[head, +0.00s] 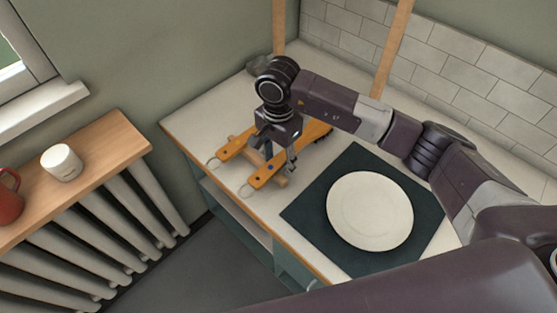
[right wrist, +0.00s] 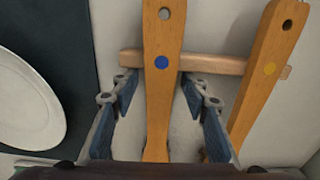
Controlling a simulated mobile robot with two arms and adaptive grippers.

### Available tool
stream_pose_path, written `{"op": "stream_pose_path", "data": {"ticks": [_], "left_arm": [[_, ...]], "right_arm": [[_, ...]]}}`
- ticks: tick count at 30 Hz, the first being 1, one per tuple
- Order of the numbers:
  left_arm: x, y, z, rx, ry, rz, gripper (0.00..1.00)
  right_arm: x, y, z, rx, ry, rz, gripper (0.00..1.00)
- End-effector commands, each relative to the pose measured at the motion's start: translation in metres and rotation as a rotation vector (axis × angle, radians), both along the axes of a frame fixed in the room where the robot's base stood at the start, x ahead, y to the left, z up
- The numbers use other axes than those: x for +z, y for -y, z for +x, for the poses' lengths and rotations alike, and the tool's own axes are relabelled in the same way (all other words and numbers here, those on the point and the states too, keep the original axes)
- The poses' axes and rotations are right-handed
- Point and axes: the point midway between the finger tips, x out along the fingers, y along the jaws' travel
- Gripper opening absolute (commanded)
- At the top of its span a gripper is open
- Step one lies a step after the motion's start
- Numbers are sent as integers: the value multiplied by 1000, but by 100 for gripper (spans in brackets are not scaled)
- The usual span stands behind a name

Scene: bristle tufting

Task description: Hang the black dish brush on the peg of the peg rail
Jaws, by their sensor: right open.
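Two wooden-handled brushes lie on the counter, their handles across a wooden bar (right wrist: 215,64). The nearer brush (head: 262,178) has a blue dot, a hanging loop and dark bristles at its far end. In the right wrist view its handle (right wrist: 162,35) runs between my fingers. I cannot make out a peg rail. My left gripper is out of view.
A white plate (head: 370,211) lies on a dark mat (head: 304,215) right of the brushes. Two wooden uprights (head: 392,48) stand at the back by the tiled wall. A white cup (head: 61,163) and a red mug (head: 9,197) stand on the shelf (head: 110,143) at left.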

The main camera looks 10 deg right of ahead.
Motion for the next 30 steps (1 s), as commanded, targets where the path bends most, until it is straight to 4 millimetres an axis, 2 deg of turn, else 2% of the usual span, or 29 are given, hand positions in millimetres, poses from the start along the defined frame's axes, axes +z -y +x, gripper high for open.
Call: {"op": "stream_pose_path", "data": {"ticks": [7, 8, 16, 21, 30], "left_arm": [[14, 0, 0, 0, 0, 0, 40], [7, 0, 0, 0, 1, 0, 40], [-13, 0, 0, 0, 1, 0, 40], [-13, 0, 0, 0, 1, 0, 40], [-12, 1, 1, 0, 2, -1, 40]], "right_arm": [[4, -1, -1, 1, -3, 1, 42], [8, -1, 1, 2, 4, 1, 42], [53, 1, 4, 1, 6, -1, 42], [74, 1, 3, 0, 2, 0, 42], [79, 1, 3, 0, -1, -1, 42]]}}
